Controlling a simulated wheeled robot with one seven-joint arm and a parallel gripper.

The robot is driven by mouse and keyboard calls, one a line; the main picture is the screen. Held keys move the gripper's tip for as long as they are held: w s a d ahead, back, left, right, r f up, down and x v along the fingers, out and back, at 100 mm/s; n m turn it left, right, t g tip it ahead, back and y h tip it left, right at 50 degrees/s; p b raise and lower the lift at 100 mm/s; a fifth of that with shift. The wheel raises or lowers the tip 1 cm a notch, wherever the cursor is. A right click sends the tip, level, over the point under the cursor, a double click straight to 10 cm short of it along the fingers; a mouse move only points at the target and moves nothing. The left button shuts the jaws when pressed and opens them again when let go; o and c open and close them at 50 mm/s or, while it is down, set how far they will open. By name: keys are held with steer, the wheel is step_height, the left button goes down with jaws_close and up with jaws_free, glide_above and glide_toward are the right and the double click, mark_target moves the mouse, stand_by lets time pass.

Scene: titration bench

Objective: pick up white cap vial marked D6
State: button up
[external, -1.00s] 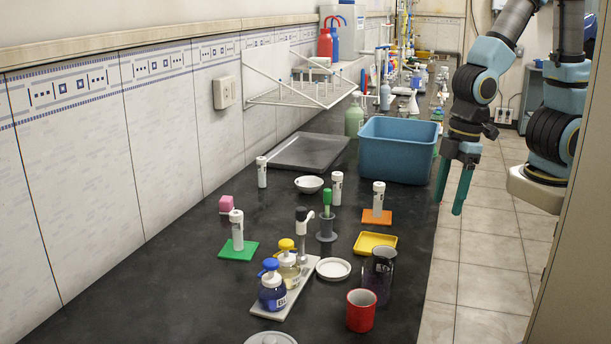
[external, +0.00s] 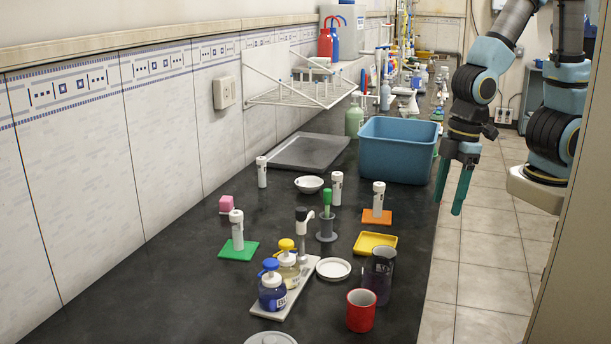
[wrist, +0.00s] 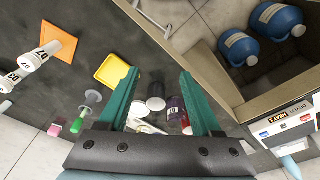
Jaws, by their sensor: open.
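Several white-capped vials stand upright on the dark bench in the external view: one on the orange mat (external: 378,199), one on the green mat (external: 236,230), one in the middle (external: 336,188) and one near the wall (external: 261,172). Their labels are too small to read there. In the wrist view, the vial beside the orange mat (wrist: 34,62) seems marked D7, and another at the left edge (wrist: 12,78) seems marked D3. I cannot tell which vial is D6. My gripper (external: 448,200) is open and empty, pointing down beyond the bench's right edge, apart from every vial.
A blue bin (external: 397,152) stands at the bench's right edge near my gripper. Bare bench lies at front left.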

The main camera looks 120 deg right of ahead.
steer(key=shift+o, duration=0.5)
steer(key=w+d+t+h, duration=0.1)
steer(key=w+d, duration=0.4)
steer(key=d, duration=0.1)
steer(key=w+d+m+t+h, duration=0.1)
steer(key=w+d, duration=0.4)
steer(key=d, duration=0.1)
steer(key=w+d+t+b, duration=0.1)
steer(key=w+d+t, duration=0.1)
steer(key=w+d, duration=0.2)
steer(key=shift+w+d+f+m+h, duration=0.1)
steer(key=shift+w+d+m+h, duration=0.1)
steer(key=shift+d, duration=0.4)
steer(key=shift+w+d+f+m+h, duration=0.1)
steer(key=shift+w+d+m+h, duration=0.1)
steer(key=shift+d, duration=0.4)
steer(key=t+h, duration=0.1)
steer(key=t, duration=0.4)
glide_toward(260, 162)
steer(key=w+a, duration=0.6)
steer(key=s+d+f+t+y+b, duration=0.1)
steer(key=s+d+f+t, duration=0.3)
steer(key=d, duration=0.5)
steer(key=shift+g, duration=0.8)
steer(key=p+x, duration=0.2)
steer(key=x, duration=0.6)
steer(key=shift+w+d+p, duration=0.1)
steer(key=shift+w+p, duration=0.3)
steer(key=shift+w, duration=0.05)
